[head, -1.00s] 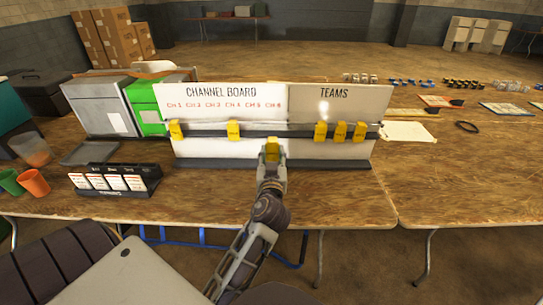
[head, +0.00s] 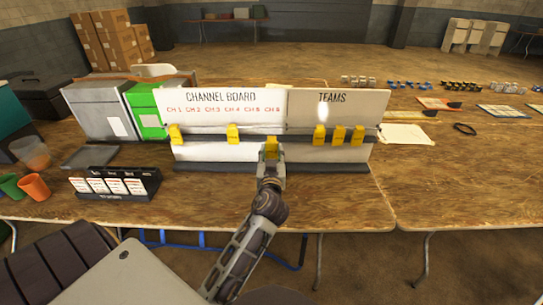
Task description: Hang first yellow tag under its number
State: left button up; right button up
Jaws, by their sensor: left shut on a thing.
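The white channel board (head: 215,118) stands upright on the wooden table, with red labels CH 1 to CH 6 above a dark rail. One yellow tag (head: 175,135) hangs at the rail's left end under CH 1. Another yellow tag (head: 232,134) hangs under about CH 4. More yellow tags (head: 338,136) hang on the TEAMS section (head: 332,112) at right. My left gripper (head: 271,157) is shut on a yellow tag (head: 271,147), held in front of the board near CH 6, by the rail. Whether the tag touches the rail cannot be told. My right gripper is out of view.
A black card rack (head: 115,184) and orange and green cups (head: 34,186) stand at left. Grey and green boxes (head: 147,110) stand behind the board's left end. Papers, a black ring (head: 465,128) and small parts lie at right. The table front right of my arm is clear.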

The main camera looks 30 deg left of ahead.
aim_at(272, 150)
pick_arm(q)
jog(key=shift+p+x, duration=0.4)
jog(key=shift+x, duration=0.65)
jog(key=shift+w+a+r, duration=0.1)
jog(key=shift+w+a, duration=0.3)
jog(key=shift+w, duration=0.2)
jog(key=shift+p+x, duration=0.5)
jog(key=shift+x, duration=0.55)
jog(key=shift+f+x, duration=0.2)
jog(key=shift+x, duration=0.65)
jog(key=shift+f+x, duration=0.2)
jog(key=shift+x, duration=0.65)
jog(key=shift+f+x, duration=0.2)
jog(key=shift+x, duration=0.65)
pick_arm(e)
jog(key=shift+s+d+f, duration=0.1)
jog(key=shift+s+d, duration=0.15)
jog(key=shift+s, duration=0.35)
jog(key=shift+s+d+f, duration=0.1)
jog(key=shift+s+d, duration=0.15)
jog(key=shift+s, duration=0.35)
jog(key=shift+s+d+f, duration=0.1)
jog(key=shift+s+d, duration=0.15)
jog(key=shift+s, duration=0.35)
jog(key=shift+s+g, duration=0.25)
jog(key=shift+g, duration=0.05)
